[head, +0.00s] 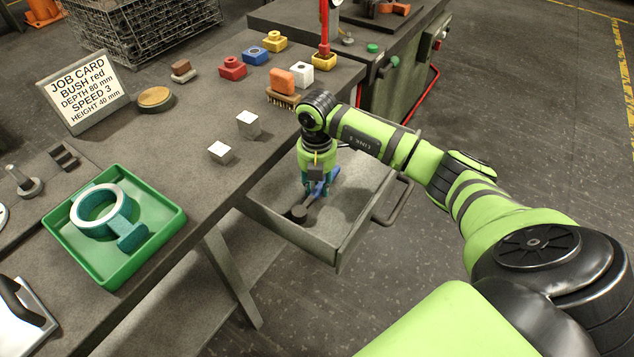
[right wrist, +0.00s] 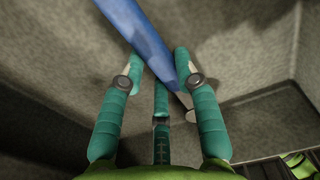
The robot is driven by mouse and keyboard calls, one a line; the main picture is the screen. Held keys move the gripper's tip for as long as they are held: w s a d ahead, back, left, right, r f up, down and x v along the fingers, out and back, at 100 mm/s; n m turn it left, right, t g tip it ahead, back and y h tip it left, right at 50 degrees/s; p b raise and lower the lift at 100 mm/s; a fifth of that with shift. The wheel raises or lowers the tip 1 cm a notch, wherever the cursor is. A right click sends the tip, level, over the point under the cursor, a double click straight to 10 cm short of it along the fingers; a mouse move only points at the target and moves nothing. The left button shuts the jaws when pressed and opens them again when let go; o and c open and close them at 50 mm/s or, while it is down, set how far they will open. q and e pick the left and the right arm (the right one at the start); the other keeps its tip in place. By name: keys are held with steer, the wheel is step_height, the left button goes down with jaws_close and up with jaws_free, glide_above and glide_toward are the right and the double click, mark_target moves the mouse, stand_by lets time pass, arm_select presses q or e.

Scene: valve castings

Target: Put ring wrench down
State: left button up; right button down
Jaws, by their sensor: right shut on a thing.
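The ring wrench (head: 319,190) has a blue handle and a dark end, and lies at a slant inside the open grey drawer (head: 353,243). My right gripper (head: 318,186) points down into the drawer and is shut on the wrench. In the right wrist view the blue handle (right wrist: 150,42) runs between the teal fingers (right wrist: 158,75). The fingers partly hide the wrench, and I cannot tell whether it touches the drawer floor. My left gripper is out of view.
The drawer has free floor around the wrench; its handle (head: 393,203) sticks out right.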

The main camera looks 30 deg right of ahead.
steer(key=shift+f, duration=0.2)
steer(key=c, duration=0.8)
jaws_free()
step_height(320, 180, up, 12)
steer(key=shift+r, duration=0.1)
stand_by(0.4)
